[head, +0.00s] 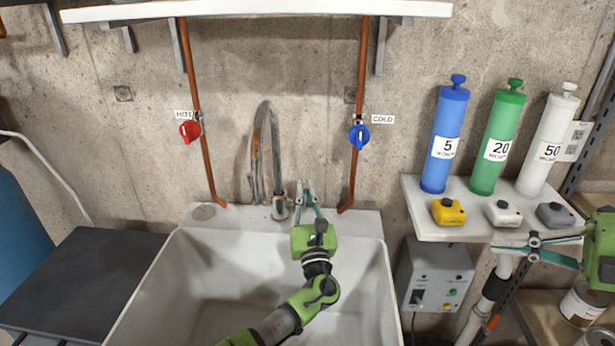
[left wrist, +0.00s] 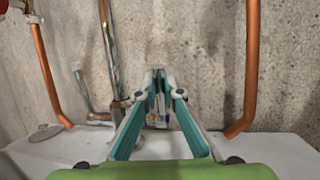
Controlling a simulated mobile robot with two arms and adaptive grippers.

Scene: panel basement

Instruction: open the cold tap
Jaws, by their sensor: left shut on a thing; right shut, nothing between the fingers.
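The cold tap (head: 359,136) is a blue handle on the right copper pipe, beside a COLD label (head: 382,119). A pointed lobe of the handle hangs downward. My left gripper (head: 304,186) is well below and left of this handle, over the sink's back ledge, right of the faucet. In the left wrist view its fingers (left wrist: 157,78) are closed together at the tips, on something small that I cannot make out. The blue handle is outside that view. My right gripper (head: 498,248) is shut and empty at the far right, in front of the shelf.
The faucet (head: 278,175) and a red HOT handle (head: 190,130) are to the left. Below is a white sink (head: 180,285). A small shelf (head: 420,215) at right holds tall cylinders and small blocks. Another shelf (head: 260,8) spans above.

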